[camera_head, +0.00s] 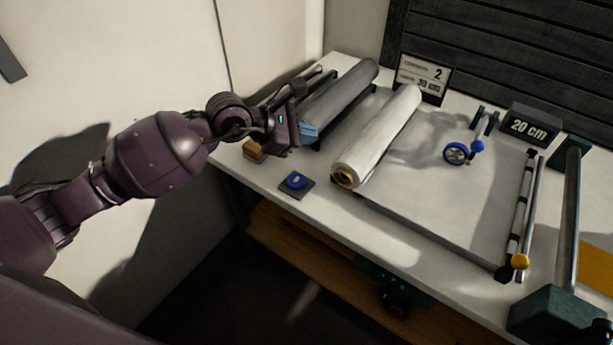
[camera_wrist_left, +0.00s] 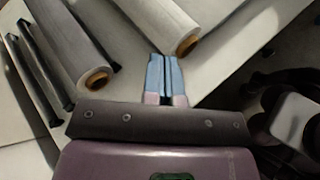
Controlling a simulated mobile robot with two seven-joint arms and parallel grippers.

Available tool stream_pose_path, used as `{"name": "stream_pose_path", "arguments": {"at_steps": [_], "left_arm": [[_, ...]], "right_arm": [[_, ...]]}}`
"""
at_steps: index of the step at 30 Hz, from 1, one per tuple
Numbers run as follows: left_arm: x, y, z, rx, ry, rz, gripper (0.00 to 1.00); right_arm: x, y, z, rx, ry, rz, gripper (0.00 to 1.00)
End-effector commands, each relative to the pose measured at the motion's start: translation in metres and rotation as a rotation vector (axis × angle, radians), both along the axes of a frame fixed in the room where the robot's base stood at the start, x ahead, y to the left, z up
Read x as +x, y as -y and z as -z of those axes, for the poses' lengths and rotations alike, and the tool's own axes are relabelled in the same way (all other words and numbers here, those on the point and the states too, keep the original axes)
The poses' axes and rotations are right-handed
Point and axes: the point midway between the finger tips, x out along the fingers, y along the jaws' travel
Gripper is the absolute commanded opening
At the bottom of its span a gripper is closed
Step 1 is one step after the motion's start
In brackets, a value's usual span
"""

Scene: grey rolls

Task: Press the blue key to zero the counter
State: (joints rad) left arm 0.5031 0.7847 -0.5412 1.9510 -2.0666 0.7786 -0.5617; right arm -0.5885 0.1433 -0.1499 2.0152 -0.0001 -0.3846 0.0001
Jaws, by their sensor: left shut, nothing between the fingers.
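The blue key (camera_head: 296,181) is a round blue button on a small dark square base near the table's front left edge. The counter (camera_head: 530,126) is a dark box reading "20 cm" at the right back. My left gripper (camera_head: 309,132) is shut and empty, above and behind the key in the head view, beside the grey roll. Its pale blue fingertips lie together in the wrist view (camera_wrist_left: 165,76), where I cannot see the key. My right gripper is not in view.
A grey roll (camera_head: 340,103) and a white roll (camera_head: 386,133) lie on the table (camera_head: 335,214). A blue measuring wheel (camera_head: 456,153) is on the right.

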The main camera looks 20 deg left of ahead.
Motion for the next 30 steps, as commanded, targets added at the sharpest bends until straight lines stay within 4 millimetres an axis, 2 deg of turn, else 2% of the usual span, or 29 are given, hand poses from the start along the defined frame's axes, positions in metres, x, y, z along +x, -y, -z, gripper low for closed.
{"name": "stream_pose_path", "arguments": {"at_steps": [3, 9, 23, 30], "left_arm": [[0.003, -0.014, 0.016, 0.175, 0.053, 0.016, 0.0], [0.004, -0.031, 0.03, 0.363, 0.09, 0.054, 0.0], [0.003, -0.032, 0.031, 0.383, 0.098, 0.076, 0.0], [0.002, -0.031, 0.041, 0.381, 0.095, 0.077, 0.0]], "right_arm": [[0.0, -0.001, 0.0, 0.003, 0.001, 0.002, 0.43], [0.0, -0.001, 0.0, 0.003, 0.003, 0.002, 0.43], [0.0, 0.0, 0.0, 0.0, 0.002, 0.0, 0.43], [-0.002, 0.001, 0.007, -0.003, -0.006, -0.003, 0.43]]}}
